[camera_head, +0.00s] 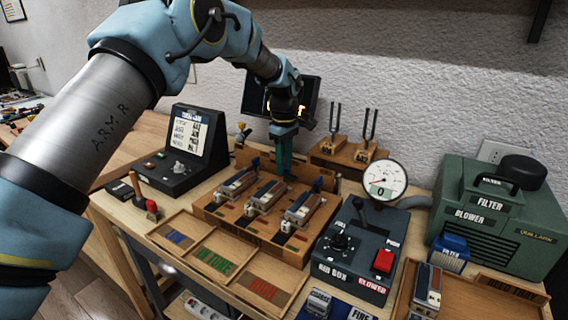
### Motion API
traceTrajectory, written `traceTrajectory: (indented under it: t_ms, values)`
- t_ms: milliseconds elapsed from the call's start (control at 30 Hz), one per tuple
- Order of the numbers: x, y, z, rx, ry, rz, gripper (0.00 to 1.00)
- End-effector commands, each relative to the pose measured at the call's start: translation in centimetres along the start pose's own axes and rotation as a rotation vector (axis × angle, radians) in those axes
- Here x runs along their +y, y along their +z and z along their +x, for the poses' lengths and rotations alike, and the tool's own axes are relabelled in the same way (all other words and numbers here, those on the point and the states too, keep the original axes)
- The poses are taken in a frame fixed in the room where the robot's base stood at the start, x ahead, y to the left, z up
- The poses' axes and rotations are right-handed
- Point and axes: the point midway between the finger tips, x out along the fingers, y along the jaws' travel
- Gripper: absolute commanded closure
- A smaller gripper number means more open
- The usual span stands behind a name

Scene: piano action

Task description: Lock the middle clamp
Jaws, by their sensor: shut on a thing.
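A wooden fixture (235,232) on the bench carries three grey action pieces side by side. The middle piece (267,196) lies between the left piece (238,181) and the right piece (303,209).
Wooden trays (215,275) with coloured strips lie in front. A black console (182,148) stands left. A dark box with a red button (384,260) and round gauge (384,181) stands right, before a green blower (500,215). Tuning forks (368,128) stand behind.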

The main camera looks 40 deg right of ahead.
Motion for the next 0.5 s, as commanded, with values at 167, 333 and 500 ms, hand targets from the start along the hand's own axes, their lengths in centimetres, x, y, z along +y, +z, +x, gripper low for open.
traceTrajectory:
  t_ms: [167,333,500]
  values:
    - [0.05,-0.01,-0.01,0.000,-0.001,0.141,1.00]
    - [0.11,-0.01,0.00,0.000,0.000,0.302,1.00]
    - [0.19,0.04,0.01,-0.001,0.000,0.464,1.00]
